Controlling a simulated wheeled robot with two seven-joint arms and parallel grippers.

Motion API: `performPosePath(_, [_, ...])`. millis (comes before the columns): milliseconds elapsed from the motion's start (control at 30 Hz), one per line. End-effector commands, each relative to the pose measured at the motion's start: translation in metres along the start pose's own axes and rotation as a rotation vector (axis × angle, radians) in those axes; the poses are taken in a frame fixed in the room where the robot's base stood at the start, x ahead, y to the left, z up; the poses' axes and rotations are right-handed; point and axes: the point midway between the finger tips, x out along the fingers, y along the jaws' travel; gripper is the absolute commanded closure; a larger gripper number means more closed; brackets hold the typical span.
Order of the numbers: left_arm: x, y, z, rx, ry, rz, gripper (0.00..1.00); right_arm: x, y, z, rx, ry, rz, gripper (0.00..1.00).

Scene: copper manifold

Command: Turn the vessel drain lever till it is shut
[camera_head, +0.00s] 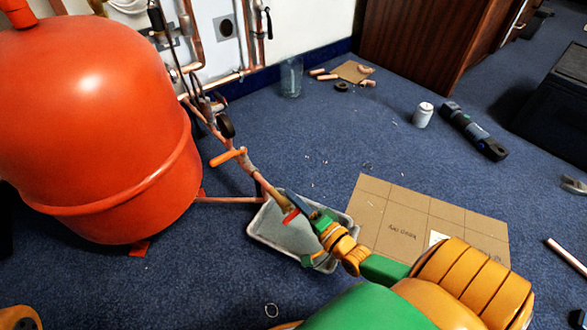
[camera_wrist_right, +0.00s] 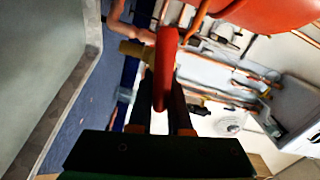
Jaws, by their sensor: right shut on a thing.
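The vessel is a large red tank (camera_head: 90,120) at the left of the head view. A copper pipe runs from the wall piping past it, down to a brass drain valve (camera_head: 270,190) over a grey tray. The drain lever (camera_head: 290,216) is red and sits at the valve, beside my fingertips. My right gripper (camera_head: 305,213) is shut on this lever. In the right wrist view the red lever (camera_wrist_right: 166,65) stands between the two dark fingers (camera_wrist_right: 163,105), with brass (camera_wrist_right: 135,50) just left of it. My left gripper is not in view.
The grey tray (camera_head: 262,226) lies on the blue carpet under the valve. An orange handle (camera_head: 228,157) sits higher on the pipe. A cardboard sheet (camera_head: 375,210) lies right of the tray. A clear jar (camera_head: 291,76), white can (camera_head: 423,115) and dark tool (camera_head: 472,131) stand or lie farther back.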

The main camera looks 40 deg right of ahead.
Motion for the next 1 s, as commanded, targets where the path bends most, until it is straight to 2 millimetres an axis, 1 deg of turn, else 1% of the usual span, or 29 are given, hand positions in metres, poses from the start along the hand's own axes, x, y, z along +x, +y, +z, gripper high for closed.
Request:
performPosePath(200, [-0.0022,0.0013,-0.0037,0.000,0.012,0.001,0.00,0.0002,0.0048,0.0009,0.140,-0.002,0.000,1.00])
performPosePath(400, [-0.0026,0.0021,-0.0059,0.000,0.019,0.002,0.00,0.0002,0.0067,0.0014,0.226,-0.001,0.001,1.00])
performPosePath(633, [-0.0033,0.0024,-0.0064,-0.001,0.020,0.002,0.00,0.0002,0.0076,0.0015,0.273,-0.001,0.001,1.00])
performPosePath(1000, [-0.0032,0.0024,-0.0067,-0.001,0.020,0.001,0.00,0.0001,0.0080,0.0015,0.283,-0.001,0.002,1.00])
